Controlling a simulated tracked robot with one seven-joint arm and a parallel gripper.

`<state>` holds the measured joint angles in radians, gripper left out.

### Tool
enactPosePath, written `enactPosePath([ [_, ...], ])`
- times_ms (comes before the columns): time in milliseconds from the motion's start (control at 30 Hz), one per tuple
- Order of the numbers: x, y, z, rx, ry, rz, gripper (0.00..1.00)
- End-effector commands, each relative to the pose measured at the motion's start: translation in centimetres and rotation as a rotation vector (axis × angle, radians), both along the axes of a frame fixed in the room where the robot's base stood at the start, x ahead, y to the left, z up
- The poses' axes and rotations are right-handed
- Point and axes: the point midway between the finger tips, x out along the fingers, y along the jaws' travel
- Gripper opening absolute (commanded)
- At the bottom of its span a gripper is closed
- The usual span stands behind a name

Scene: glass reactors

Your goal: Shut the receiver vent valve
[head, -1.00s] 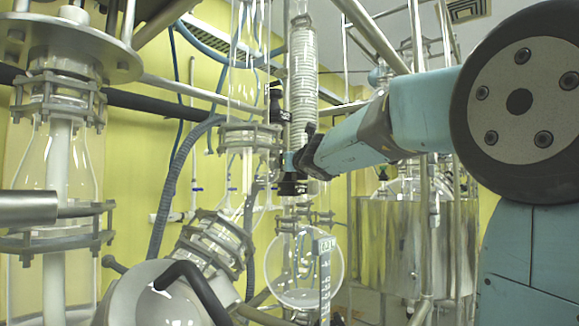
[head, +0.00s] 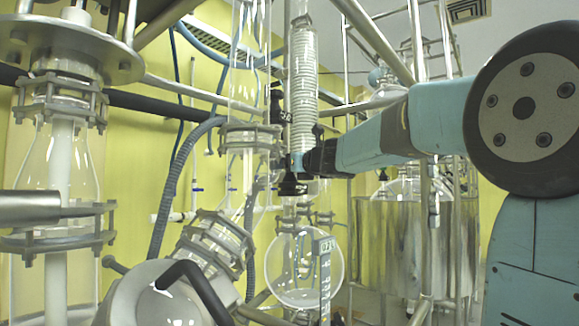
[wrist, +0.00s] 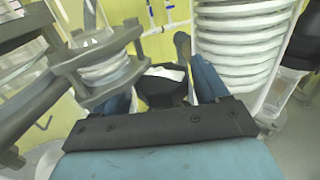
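A black valve knob (head: 293,187) sits low on the glass column, above the round glass receiver flask (head: 335,268). I cannot tell for certain that it is the vent valve. My gripper (head: 298,163) reaches in from the right at the column, just above this knob. In the wrist view, my gripper (wrist: 160,72) has its two blue-grey fingers apart, with a dark part with a pale top (wrist: 165,86) between them. Narrow gaps seem to show beside that part. The left fingertip is hidden behind a clamped flange, and contact is unclear.
A clamped glass flange (wrist: 105,70) is close on the left in the wrist view. The white coiled condenser (wrist: 235,50) is close on the right; it also shows in the head view (head: 303,90). A steel vessel (head: 395,245) stands behind on the right.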

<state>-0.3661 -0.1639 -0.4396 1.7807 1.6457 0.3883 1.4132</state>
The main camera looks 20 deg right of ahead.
Motion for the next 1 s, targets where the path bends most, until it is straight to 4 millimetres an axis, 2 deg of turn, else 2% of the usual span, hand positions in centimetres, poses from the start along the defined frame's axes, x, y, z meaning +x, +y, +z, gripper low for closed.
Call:
enactPosePath([
  [33, -0.19, -0.42, 0.70, 0.006, -0.009, 0.019, 0.70],
  [700, -0.14, -0.66, 0.74, 0.004, -0.010, 0.398, 0.70],
  [1000, -0.25, -0.59, 0.77, 0.005, -0.010, 0.428, 0.70],
])
